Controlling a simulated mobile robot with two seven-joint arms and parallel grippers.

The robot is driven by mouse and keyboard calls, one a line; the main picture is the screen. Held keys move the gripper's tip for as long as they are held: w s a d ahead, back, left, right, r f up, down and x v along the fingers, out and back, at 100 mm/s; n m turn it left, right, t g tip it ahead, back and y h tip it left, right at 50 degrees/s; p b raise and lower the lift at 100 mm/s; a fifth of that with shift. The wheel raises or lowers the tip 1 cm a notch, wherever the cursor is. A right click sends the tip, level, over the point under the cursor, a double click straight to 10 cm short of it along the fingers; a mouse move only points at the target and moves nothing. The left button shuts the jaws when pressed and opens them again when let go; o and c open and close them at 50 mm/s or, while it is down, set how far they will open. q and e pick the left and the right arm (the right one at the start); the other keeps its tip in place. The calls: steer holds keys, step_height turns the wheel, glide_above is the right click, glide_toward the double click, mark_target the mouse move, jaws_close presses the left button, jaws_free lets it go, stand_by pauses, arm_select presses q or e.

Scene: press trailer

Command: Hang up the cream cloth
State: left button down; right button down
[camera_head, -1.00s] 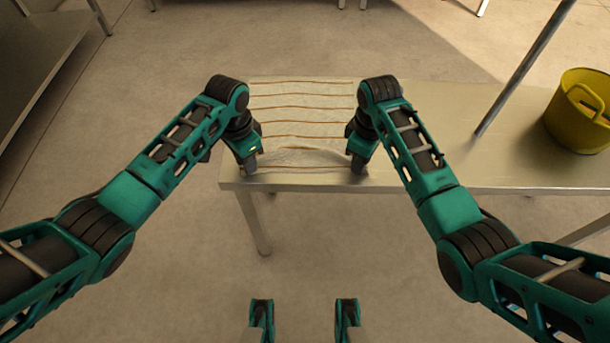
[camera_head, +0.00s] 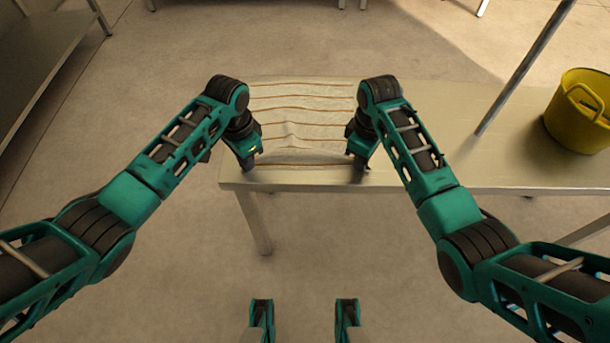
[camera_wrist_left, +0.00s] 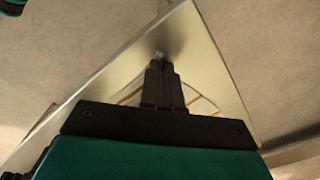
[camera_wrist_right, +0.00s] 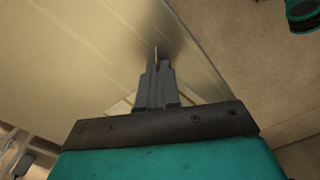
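The cream cloth (camera_head: 300,108) with thin brown stripes lies spread on the left end of a metal table, with a raised wrinkle near its middle front. My left gripper (camera_head: 248,163) is at its near left corner, and my right gripper (camera_head: 357,168) is at its near right corner. In the left wrist view the fingers (camera_wrist_left: 160,62) are together with a pale bit at the tips; striped cloth (camera_wrist_left: 198,101) shows beside them. In the right wrist view the fingers (camera_wrist_right: 158,62) are also together, with a thin pale edge between the tips. Both look shut on the cloth; the grip itself is mostly hidden.
A metal shelf (camera_head: 35,55) is at far left. The floor in front is clear.

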arm_select(q)
steer(key=shift+a, duration=0.15)
arm_select(e)
steer(key=shift+d, duration=0.15)
